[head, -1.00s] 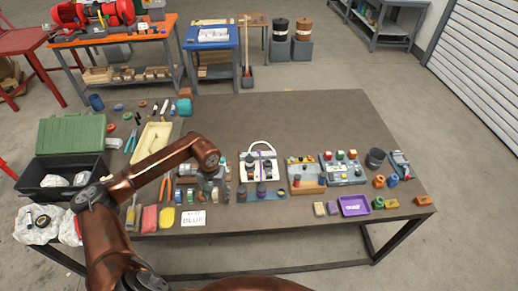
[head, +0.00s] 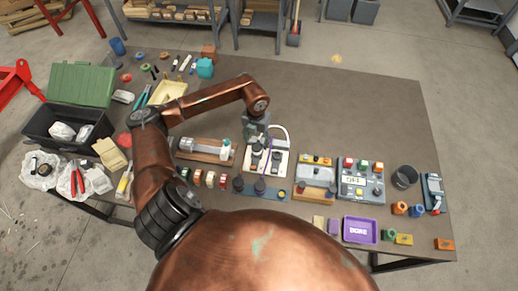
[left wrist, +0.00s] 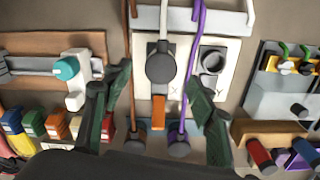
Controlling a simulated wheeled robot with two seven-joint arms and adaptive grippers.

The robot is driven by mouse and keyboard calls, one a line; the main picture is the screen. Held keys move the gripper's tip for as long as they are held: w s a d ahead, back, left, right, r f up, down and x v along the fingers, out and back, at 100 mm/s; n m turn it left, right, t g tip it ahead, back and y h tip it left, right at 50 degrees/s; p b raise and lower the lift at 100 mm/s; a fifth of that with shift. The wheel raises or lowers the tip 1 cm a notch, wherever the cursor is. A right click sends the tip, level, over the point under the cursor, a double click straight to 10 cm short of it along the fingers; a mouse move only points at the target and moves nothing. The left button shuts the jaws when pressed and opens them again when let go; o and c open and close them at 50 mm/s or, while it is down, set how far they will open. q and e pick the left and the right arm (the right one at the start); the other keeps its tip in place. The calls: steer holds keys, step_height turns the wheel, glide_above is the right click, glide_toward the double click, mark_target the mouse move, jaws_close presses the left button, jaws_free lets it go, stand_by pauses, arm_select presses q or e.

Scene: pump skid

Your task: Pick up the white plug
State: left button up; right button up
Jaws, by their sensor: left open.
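A white socket panel (head: 278,165) stands mid-table. In the left wrist view, a dark round plug (left wrist: 160,65) with a white cord (left wrist: 163,18) sits at the panel's left socket, above an orange tab (left wrist: 158,110). I see no plug with a white body. An empty socket (left wrist: 211,62) is to its right. My left gripper (left wrist: 161,82) is open, its fingers on either side of the plug, no clear contact visible. It hangs over the panel in the head view (head: 256,137). My right gripper is not in view.
Brown and purple cords run past the panel to two dark plugs (left wrist: 179,146) on a blue strip (head: 272,195). A grey switch box (head: 360,185) and a wooden-based unit (head: 315,175) stand to the right. The table's back right is clear.

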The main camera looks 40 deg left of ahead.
mark_target(257, 146)
arm_select(q)
step_height(257, 146, down, 5)
steer(key=shift+w+f+p, duration=0.1)
steer(key=shift+w+p, duration=0.05)
steer(key=shift+p, duration=0.2)
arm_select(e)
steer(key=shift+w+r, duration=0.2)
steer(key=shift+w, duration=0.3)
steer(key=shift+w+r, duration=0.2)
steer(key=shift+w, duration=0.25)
arm_select(q)
steer(key=shift+c, duration=0.2)
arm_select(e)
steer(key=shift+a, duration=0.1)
arm_select(q)
steer(key=c, duration=1.3)
steer(key=shift+c, duration=0.2)
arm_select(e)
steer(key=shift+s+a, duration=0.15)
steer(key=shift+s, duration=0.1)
